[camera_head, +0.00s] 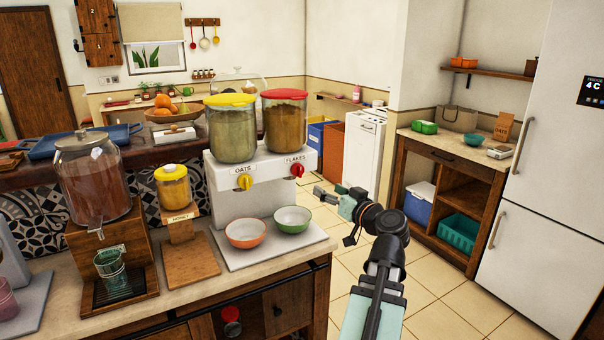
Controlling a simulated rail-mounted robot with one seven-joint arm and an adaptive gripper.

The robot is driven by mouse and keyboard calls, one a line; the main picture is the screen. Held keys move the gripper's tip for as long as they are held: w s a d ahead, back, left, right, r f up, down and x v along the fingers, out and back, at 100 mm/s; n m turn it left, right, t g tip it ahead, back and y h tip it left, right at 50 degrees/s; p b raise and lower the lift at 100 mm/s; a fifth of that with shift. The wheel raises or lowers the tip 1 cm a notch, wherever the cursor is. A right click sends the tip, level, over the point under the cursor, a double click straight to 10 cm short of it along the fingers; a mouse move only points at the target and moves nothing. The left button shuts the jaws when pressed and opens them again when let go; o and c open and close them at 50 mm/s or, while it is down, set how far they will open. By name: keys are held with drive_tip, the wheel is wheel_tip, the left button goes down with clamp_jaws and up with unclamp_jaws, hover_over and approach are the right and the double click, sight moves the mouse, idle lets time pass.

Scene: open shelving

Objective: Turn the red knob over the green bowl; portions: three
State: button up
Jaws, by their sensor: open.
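A white cereal dispenser (240,207) stands on the counter with two clear canisters. The right canister (285,122) has a red lid, a "FLAKES" label and a red knob (297,170). The left canister (232,132) has a yellow lid, an "OATS" label and a yellow knob (245,182). A green bowl (292,219) sits on the white base below the red knob and looks empty. An orange-red bowl (245,233) sits below the yellow knob. My gripper (322,194) is open and empty, to the right of the red knob and apart from it.
Left of the dispenser stand a honey jar (174,187) on a wooden stand and a drink dispenser (92,180) with a green glass (111,271). The counter's right edge lies beside the white base. Open tiled floor (440,292) lies right of the counter, before a shelf unit and fridge.

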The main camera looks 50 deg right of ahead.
sight(301, 173)
drive_tip(key=p+x, duration=0.2)
drive_tip(key=x, duration=1.2)
drive_tip(key=shift+f, duration=0.1)
drive_tip(key=c, duration=1.2)
